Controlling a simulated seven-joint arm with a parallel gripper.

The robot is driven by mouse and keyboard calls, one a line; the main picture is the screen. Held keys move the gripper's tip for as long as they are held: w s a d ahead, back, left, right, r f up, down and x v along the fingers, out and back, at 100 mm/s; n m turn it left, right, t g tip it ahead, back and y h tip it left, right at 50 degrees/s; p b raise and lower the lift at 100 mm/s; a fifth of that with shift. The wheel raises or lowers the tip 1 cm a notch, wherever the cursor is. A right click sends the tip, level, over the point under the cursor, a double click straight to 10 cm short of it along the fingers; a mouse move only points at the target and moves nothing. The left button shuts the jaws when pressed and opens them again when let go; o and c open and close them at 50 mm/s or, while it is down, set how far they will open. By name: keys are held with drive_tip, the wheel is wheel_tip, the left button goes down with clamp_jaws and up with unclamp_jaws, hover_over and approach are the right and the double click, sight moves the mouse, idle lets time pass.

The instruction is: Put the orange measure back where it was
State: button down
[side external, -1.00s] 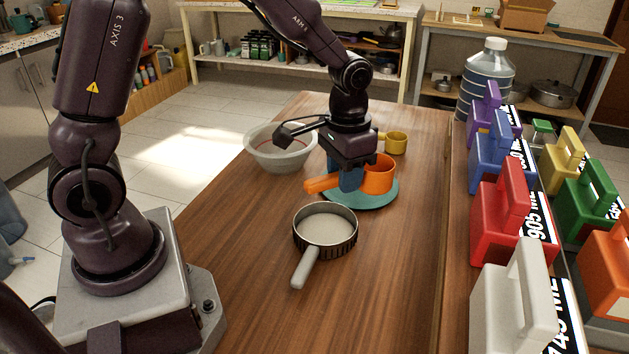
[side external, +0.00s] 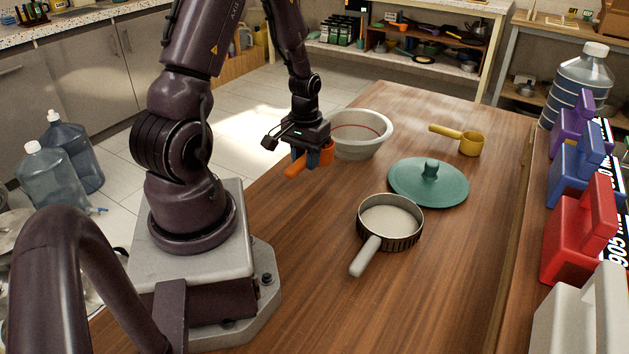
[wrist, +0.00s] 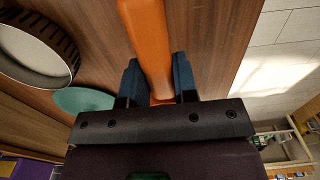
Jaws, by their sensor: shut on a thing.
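The orange measure (side external: 327,152) is held by its handle in my gripper (side external: 312,158), which is shut on it. In the side view it is at the table's left edge, in front of the white bowl, and appears raised above the wood. Its cup is partly hidden behind the fingers. In the wrist view the orange handle (wrist: 148,45) runs between the two blue fingers (wrist: 158,82). The teal lid (side external: 428,184), with a knob on top, lies on the table to the right, apart from the measure.
A white bowl (side external: 362,134) with a red line stands just behind my gripper. A grey pan (side external: 390,218) sits nearer the camera, and a yellow measure (side external: 470,144) lies at the back right. Bare wood lies between.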

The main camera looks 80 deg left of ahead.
drive_tip(key=shift+f, duration=3.15)
drive_tip(key=c, duration=0.9)
unclamp_jaws()
drive_tip(key=shift+f, duration=0.1)
wheel_tip(320, 180, up, 12)
drive_tip(key=shift+f, duration=0.1)
drive_tip(key=w+d+r+m+t+y, duration=0.1)
drive_tip(key=d+r+m+t, duration=0.15)
drive_tip(key=d+r, duration=0.55)
drive_tip(key=w+d+r+m+t, duration=0.15)
drive_tip(key=d+r+m, duration=0.25)
drive_tip(key=d+r, duration=0.45)
drive_tip(key=s+d+r+m+t+h, duration=0.1)
drive_tip(key=s+d+r+m, duration=0.1)
drive_tip(key=s+d+r, duration=0.2)
drive_tip(key=shift+s+d+r+t, duration=0.3)
drive_tip(key=shift+d+r, duration=0.1)
drive_tip(key=shift+d, duration=0.7)
